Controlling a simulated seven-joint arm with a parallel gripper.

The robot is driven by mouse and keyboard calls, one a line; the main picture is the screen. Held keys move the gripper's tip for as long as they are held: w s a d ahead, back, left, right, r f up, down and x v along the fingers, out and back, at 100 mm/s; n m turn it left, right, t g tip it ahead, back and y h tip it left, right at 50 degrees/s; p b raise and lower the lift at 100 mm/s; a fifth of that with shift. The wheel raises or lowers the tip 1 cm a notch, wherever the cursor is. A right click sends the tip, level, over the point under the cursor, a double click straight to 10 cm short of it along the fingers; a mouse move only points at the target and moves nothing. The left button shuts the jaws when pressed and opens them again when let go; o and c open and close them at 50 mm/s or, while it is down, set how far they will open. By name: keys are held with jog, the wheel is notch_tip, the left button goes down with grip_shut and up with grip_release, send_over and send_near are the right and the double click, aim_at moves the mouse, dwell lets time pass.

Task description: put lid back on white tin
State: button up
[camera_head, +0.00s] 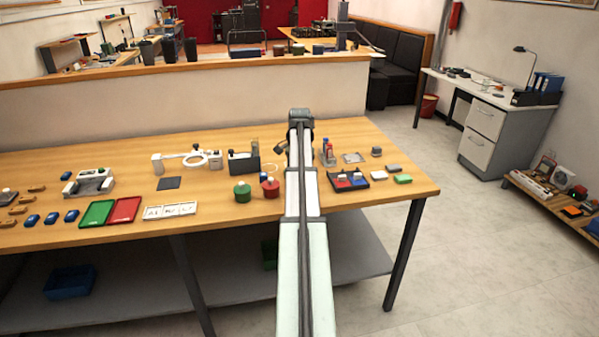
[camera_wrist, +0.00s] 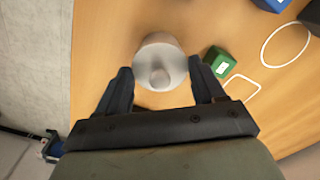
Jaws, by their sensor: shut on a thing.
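In the wrist view, a pale grey-white round piece with a knob, which looks like the white lid (camera_wrist: 160,55), sits between the fingers of my gripper (camera_wrist: 160,68). My gripper is shut on it, with one finger at each side. The piece hides whatever is below it, so I cannot tell whether the white tin is under it. In the head view my arm hides the lid and the fingertips, and I cannot make out the white tin.
A green box (camera_wrist: 219,61) and a white ring (camera_wrist: 284,44) lie right of the lid in the wrist view.

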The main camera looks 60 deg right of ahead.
jog(key=o, duration=1.1)
jog(key=shift+r, duration=0.2)
jog(key=shift+r, duration=3.35)
grip_shut()
jog(key=shift+f, duration=2.45)
